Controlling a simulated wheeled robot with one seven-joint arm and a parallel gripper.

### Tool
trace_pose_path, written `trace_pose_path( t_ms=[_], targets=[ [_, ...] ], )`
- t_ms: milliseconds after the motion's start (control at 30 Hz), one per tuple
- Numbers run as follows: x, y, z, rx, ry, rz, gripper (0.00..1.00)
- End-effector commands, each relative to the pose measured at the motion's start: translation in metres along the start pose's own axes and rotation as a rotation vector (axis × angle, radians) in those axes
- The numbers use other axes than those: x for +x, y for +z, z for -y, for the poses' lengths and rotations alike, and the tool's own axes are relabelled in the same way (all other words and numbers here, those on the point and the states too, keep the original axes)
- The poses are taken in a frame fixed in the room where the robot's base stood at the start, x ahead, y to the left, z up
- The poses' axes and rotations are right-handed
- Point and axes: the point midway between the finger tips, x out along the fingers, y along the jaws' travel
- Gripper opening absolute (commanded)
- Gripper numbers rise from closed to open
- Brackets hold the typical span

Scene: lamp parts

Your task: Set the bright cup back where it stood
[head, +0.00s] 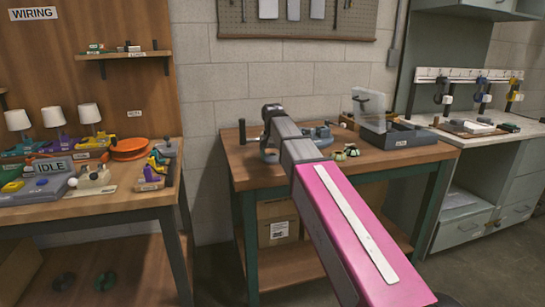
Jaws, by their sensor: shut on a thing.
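My arm reaches from the lower right to the middle workbench (215,158). Its pink and grey links hide part of the bench top. My gripper (268,150) is at the far end of the arm, low over the left part of this bench. It is small and partly covered by my own arm. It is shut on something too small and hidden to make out. I cannot pick out a bright cup with certainty. Three white lampshades (53,116) stand on lamps on the left bench.
A pegboard (297,15) hangs behind. The left bench (100,206) is crowded, with an orange disc (129,148) and an IDLE sign (52,166).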

Motion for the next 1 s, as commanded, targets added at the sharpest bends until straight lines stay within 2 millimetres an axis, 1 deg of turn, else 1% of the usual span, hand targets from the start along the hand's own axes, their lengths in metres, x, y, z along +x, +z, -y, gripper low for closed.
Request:
trace_pose_path(
  t_ms=[133,167,200,233,500,633,767,1000],
  targets=[
    [0.003,0.0,0.0,0.0,0.0,0.001,0.42],
    [0.003,0.0,0.0,0.0,0.0,0.001,0.77],
    [0.003,0.0,0.0,0.0,0.0,0.001,0.9],
    [0.003,0.0,0.0,0.0,0.0,0.001,0.96],
    [0.002,0.0,0.0,0.0,0.0,0.001,0.96],
    [-0.004,0.0,0.0,0.0,0.0,0.0,0.96],
    [-0.02,-0.001,0.0,0.0,0.0,-0.001,0.96],
    [-0.064,-0.001,0.001,0.0,-0.001,-0.002,0.96]
  ],
)
